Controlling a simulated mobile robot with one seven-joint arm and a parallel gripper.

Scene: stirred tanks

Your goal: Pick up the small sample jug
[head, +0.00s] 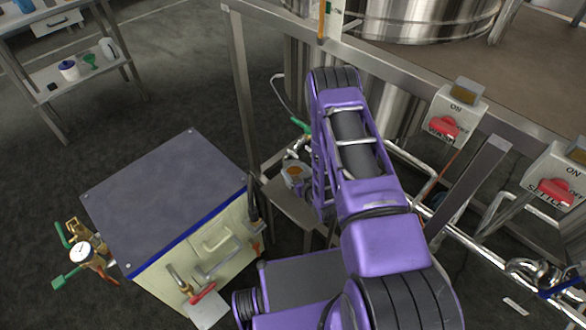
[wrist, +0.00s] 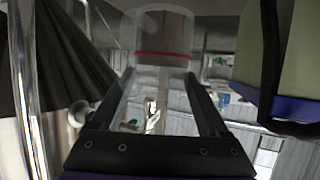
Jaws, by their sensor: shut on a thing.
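The small sample jug (wrist: 163,38) is clear, with a red band around it, and shows at the top middle of the wrist view. My gripper (wrist: 161,78) is shut on the jug, with one dark finger on each side of it. In the head view my purple arm hides the gripper. A pale vessel with an orange inside (head: 294,172) shows just left of the arm, above a small metal stand; I cannot tell whether it is the same jug.
A pale cabinet with a grey top (head: 165,195) stands left of my arm, with valves and a gauge (head: 82,252) on its side. A steel tank (head: 425,18), frame posts, pipes and red-switched boxes (head: 443,126) crowd the right. Open floor lies at the upper left, before a shelf (head: 75,75).

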